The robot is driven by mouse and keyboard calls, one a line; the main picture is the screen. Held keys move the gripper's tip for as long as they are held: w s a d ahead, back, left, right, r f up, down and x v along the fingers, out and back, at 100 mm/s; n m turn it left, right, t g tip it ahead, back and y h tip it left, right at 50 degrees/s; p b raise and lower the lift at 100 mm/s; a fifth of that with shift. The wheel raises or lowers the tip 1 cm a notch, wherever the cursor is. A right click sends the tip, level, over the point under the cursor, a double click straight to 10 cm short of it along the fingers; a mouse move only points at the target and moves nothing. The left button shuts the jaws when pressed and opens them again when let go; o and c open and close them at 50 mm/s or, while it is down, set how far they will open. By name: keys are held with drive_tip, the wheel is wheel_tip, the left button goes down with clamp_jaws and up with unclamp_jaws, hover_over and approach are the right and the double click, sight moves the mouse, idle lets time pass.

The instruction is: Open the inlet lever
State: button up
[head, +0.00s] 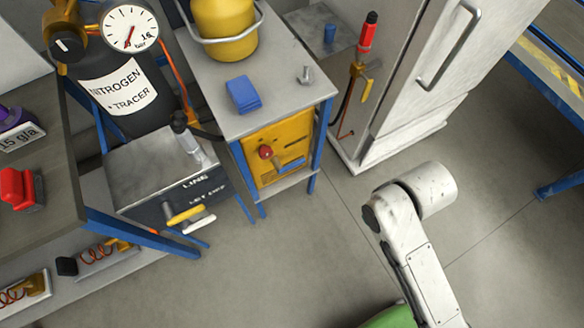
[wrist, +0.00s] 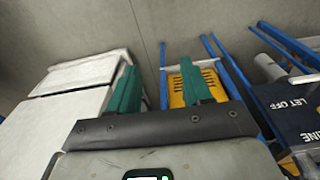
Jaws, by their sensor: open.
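No lever in view carries a readable "inlet" label. A yellow-handled lever (head: 185,213) is on the front of a dark box (head: 150,210) lettered "LINE" and, less clearly, "LET OFF". A yellow lever (head: 371,88) is on a thin upright pipe with a red top (head: 367,38), beside the white cabinet.
The middle bench (head: 290,95) carries a yellow pot (head: 224,28) and a blue block (head: 243,94). A black nitrogen cylinder (head: 135,115) with a gauge stands left. A white cabinet (head: 420,110) stands right. Bare floor (head: 310,240) lies between benches and my arm.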

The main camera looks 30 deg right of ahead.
drive_tip(key=m+t+y+b, duration=0.7)
drive_tip(key=m+t+b, duration=0.75)
drive_tip(key=b, duration=1.95)
approach(292, 166)
wheel_tip(292, 166, down, 2)
drive_tip(key=w+d+n+t, duration=0.1)
drive_tip(key=w, duration=0.1)
drive_tip(key=b+x, duration=0.1)
drive_tip(key=x, duration=0.8)
drive_tip(key=shift+w, duration=0.45)
drive_tip(key=shift+n, duration=0.25)
clamp_jaws()
